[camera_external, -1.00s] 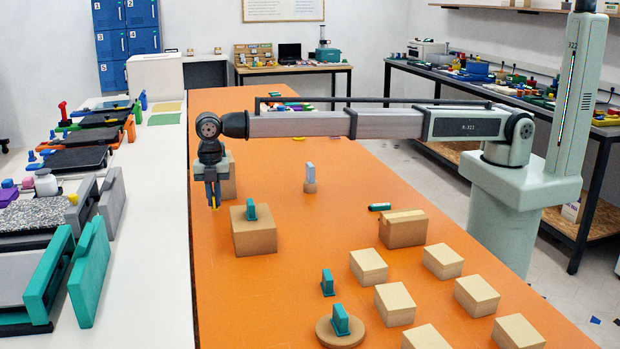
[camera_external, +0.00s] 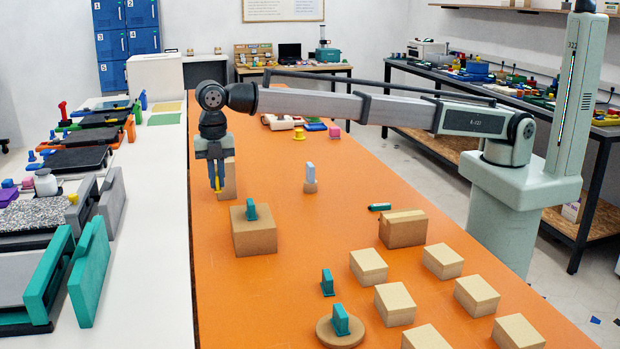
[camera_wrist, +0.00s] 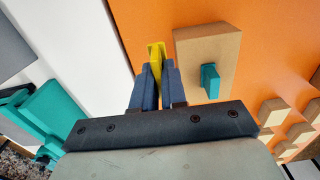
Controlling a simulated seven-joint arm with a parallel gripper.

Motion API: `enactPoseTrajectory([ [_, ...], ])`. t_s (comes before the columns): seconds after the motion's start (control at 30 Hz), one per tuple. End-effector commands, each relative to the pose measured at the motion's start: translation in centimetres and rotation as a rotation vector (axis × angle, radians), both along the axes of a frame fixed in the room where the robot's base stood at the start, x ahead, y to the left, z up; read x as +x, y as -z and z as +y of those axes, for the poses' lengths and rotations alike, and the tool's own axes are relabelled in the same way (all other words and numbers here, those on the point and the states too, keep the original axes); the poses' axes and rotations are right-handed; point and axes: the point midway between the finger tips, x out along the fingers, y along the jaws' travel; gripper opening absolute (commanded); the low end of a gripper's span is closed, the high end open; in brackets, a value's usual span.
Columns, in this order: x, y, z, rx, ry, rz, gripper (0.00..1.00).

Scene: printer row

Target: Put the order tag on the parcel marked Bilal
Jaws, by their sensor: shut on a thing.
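My gripper (camera_external: 216,186) is shut on a small yellow piece (camera_wrist: 156,54), which sticks out between its dark blue fingers in the wrist view. I cannot tell for sure whether this piece is the order tag. The gripper hangs over the left part of the orange table, clear of the boxes' tops. Just in front of it is a brown box (camera_external: 254,240) with a teal block (camera_external: 251,210) on top; this box also shows in the wrist view (camera_wrist: 190,45). Another brown box (camera_external: 230,180) stands behind the gripper, partly hidden. No name Bilal is readable on any box.
A wider taped box (camera_external: 403,232) and several small boxes (camera_external: 395,302) stand at the right. A round brown disc (camera_external: 327,335) bears a teal block, with another teal block (camera_external: 328,283) behind it. The white counter (camera_external: 150,230) borders the left.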

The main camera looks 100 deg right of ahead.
Motion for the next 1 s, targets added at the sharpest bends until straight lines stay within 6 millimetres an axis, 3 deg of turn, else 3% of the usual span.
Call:
enactPoseTrajectory([
  [0.03,-0.7,-0.7,2.4,0.0,-0.025,-0.001,0.0],
  [0.2,-3.8,-2.8,8.9,0.0,-0.098,-0.001,0.0],
  [0.37,-8.2,-4.6,14.1,0.0,-0.164,-0.002,0.0],
  [0.5,-12.9,-5.9,17.9,0.0,-0.22,-0.001,0.0],
  [0.8,-25.1,-7.9,22.6,0.0,-0.319,-0.001,0.0],
  [1.0,-33.6,-7.9,22.0,0.0,-0.319,-0.001,0.0],
])
